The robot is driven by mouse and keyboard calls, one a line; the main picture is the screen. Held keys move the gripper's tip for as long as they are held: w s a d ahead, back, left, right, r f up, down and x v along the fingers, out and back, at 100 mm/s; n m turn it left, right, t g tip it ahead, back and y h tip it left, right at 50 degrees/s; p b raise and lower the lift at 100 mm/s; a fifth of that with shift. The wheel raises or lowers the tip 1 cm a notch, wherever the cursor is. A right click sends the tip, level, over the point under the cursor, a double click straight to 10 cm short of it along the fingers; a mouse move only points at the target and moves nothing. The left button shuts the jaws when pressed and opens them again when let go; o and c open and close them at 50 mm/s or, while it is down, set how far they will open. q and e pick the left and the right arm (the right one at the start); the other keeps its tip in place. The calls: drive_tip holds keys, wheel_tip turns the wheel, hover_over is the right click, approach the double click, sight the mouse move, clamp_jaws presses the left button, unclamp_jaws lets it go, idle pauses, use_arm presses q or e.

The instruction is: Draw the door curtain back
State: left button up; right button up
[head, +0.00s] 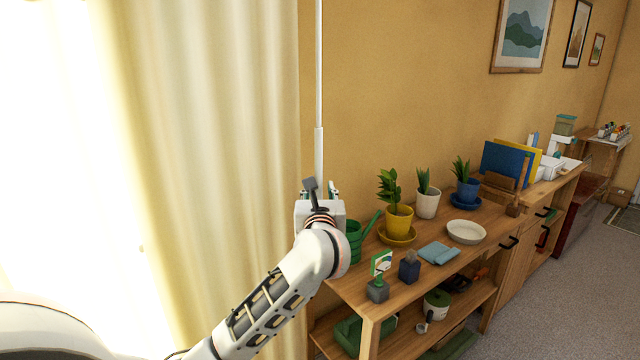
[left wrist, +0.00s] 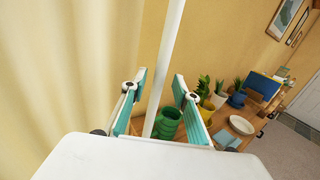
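The pale cream door curtain (head: 215,150) hangs across the left of the head view, drawn over the bright door; it also fills the left of the left wrist view (left wrist: 60,70). A thin white pull rod (head: 319,90) hangs at the curtain's right edge, with a thicker lower part. My left gripper (head: 320,188) is at the rod's lower part. In the left wrist view the rod (left wrist: 167,60) runs between the two open teal-lined fingers (left wrist: 158,92), with a gap on each side. The rod's lower end is hidden behind the gripper. My right gripper is out of view.
A wooden shelf unit (head: 365,290) stands right of the curtain, close to my left arm. A green watering can (head: 355,240) stands just beside the gripper. Potted plants, a white bowl (head: 466,232) and a blue cloth (head: 438,253) are on top. The floor (head: 560,280) at right is clear.

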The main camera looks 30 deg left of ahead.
sight(319, 184)
use_arm(q)
drive_tip(key=shift+x, duration=1.85)
clamp_jaws()
